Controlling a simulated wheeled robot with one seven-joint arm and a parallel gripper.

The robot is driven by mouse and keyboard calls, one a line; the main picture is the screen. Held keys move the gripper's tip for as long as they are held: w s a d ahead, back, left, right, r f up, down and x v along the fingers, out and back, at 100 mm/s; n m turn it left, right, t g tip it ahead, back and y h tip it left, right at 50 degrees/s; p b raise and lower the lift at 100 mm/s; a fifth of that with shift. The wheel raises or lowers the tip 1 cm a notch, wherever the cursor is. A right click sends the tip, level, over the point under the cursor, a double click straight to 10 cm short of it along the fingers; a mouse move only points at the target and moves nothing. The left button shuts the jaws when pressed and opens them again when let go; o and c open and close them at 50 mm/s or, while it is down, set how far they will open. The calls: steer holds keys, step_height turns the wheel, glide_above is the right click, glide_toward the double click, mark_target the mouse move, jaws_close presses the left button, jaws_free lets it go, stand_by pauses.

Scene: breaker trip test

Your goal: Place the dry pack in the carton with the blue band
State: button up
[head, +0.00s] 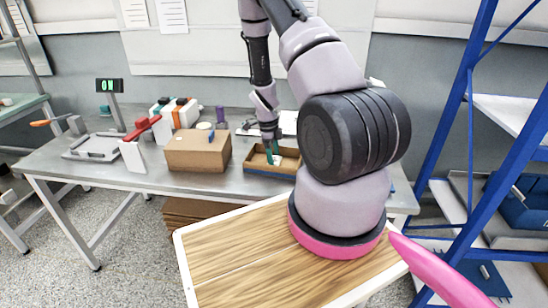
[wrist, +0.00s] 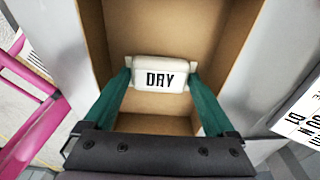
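The dry pack (wrist: 160,74) is a small white pack with "DRY" in black. In the wrist view it sits between the two teal fingertips of my gripper (wrist: 160,80), which meet its left and right ends. It is within the walls of an open brown carton (wrist: 192,25). In the head view my gripper (head: 272,152) reaches down into this open carton (head: 262,169), which has a dark blue band low on its front. A pale bit of the pack shows by the fingers. I cannot tell whether the pack touches the carton's floor.
A closed brown box (head: 197,152) stands left of the carton on the grey table (head: 80,165). Further left are a grey tray-like device (head: 95,147), a red-handled item (head: 141,130) and a green-lit display (head: 109,86). A blue-framed shelf (head: 470,110) stands at the right.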

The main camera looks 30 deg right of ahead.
steer(key=a+r+n+t+y, duration=0.1)
steer(key=a+r+n, duration=0.2)
steer(key=r, duration=1)
steer(key=a+r+n+t, duration=0.1)
steer(key=a+r+n, duration=0.15)
steer(key=r, duration=1.15)
steer(key=s+a+r+n+t+y, duration=0.1)
steer(key=s+a+r+n+t, duration=0.2)
steer(key=s+r+n, duration=0.5)
steer(key=s+a+r+n+t+y, duration=0.1)
steer(key=s+a+r+n+t, duration=0.2)
steer(key=s+a+r+n, duration=0.2)
steer(key=s+r+n, duration=0.3)
steer(key=s+r, duration=0.4)
steer(key=r, duration=0.1)
steer(key=shift+s+r, duration=0.2)
steer(key=shift+r, duration=0.15)
steer(key=shift+d, duration=0.1)
